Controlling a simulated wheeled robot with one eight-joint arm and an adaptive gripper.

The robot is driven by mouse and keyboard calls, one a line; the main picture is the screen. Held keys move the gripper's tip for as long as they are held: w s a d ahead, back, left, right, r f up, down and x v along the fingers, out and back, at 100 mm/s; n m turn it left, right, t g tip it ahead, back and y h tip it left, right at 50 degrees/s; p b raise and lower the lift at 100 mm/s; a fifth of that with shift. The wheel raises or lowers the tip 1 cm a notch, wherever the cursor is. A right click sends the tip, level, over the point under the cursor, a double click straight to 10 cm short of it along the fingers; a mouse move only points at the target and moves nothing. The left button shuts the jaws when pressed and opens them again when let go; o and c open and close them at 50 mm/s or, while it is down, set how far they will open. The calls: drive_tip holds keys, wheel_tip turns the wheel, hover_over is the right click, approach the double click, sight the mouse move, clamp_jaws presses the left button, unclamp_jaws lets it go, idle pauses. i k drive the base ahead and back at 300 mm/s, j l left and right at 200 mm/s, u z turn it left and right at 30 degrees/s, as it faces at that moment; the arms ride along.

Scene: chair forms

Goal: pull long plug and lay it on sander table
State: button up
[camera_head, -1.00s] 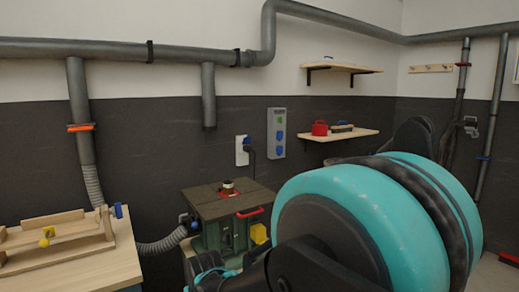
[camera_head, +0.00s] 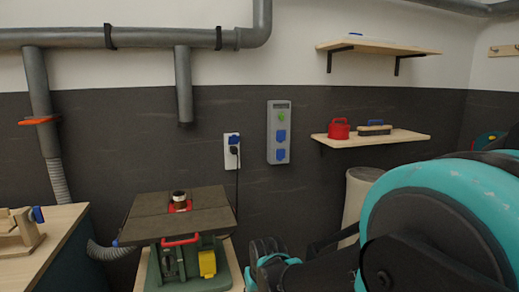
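A black plug (camera_head: 234,150) sits in the white wall socket plate (camera_head: 231,162), under a blue flap. Its dark cord hangs down the wall behind the sander table. The sander table (camera_head: 150,228) has a flat dark top on a green body with a red handle. A spindle in a red ring stands up from the top. My gripper (camera_head: 265,248) is low in the picture, right of the sander table and below and right of the plug, apart from the plug. It is small and dark, so its opening cannot be made out.
A grey power box (camera_head: 279,132) with blue outlets is right of the plug. A shelf (camera_head: 385,138) holds a red canister (camera_head: 339,128) and a brush. A wooden bench (camera_head: 50,245) and grey hose (camera_head: 108,251) are at left. A pale bin (camera_head: 355,198) stands behind my arm.

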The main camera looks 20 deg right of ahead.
sight(232, 149)
drive_tip(key=i+l, duration=0.2)
drive_tip(key=l, duration=0.2)
drive_tip(key=i+l, duration=0.2)
drive_tip(key=l, duration=0.2)
drive_tip(key=i+l, duration=0.2)
drive_tip(key=l, duration=0.2)
drive_tip(key=i+l, duration=0.2)
drive_tip(key=l, duration=0.2)
drive_tip(key=i+l, duration=0.2)
drive_tip(key=l, duration=0.2)
